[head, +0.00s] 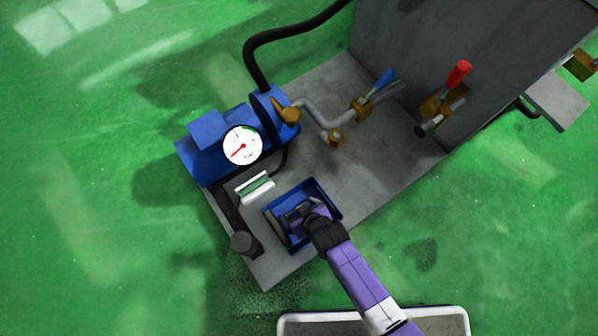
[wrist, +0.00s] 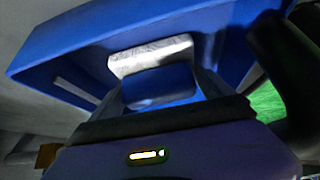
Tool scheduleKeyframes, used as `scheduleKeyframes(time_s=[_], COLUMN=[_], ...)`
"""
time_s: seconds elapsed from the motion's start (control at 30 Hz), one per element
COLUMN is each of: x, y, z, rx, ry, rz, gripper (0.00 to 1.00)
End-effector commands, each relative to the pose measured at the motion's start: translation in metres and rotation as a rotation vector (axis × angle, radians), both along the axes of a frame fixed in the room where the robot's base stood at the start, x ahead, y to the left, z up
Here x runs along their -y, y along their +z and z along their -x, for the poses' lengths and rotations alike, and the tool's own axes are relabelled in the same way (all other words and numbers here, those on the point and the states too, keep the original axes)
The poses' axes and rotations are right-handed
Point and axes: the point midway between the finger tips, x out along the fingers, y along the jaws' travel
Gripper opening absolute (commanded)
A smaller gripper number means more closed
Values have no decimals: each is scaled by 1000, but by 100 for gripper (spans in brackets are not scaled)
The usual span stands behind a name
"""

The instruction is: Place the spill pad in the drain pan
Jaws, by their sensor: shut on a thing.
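The blue drain pan (head: 334,201) sits on the grey machine base, near its front edge. In the wrist view its blue wall (wrist: 60,45) fills much of the upper picture. My gripper (head: 298,213) reaches into the pan from above. In the wrist view my gripper (wrist: 155,80) is shut on the pale grey spill pad (wrist: 150,53), held between the fingertips with the blue pan around it. I cannot tell whether the pad touches the pan floor. In the head view my gripper and wrist hide part of the pan's inside.
A blue pump with a round gauge (head: 242,146) stands behind the pan. A white-and-green piece (head: 255,187) and a dark cylinder (head: 244,243) are close on its left. Pipes with a blue-handled valve (head: 383,79) and a red-handled valve (head: 458,73) lie farther back. Green floor surrounds the base.

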Motion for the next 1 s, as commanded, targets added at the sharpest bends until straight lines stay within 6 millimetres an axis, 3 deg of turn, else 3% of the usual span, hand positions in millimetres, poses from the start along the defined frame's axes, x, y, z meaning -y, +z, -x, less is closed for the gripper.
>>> scheduleKeyframes(time_s=[0.13, 0.17, 0.2, 0.57, 1.0], x=[0, 0, 0, 1, 25], y=[-4, -4, -3, 5, 76], z=[0, 0, 0, 2, 40], rx=[0, -1, -1, 0, -1], ry=[0, 0, 0, 0, 0], rz=[0, 1, 1, 0, 1], gripper=[53, 92, 100, 100, 100])
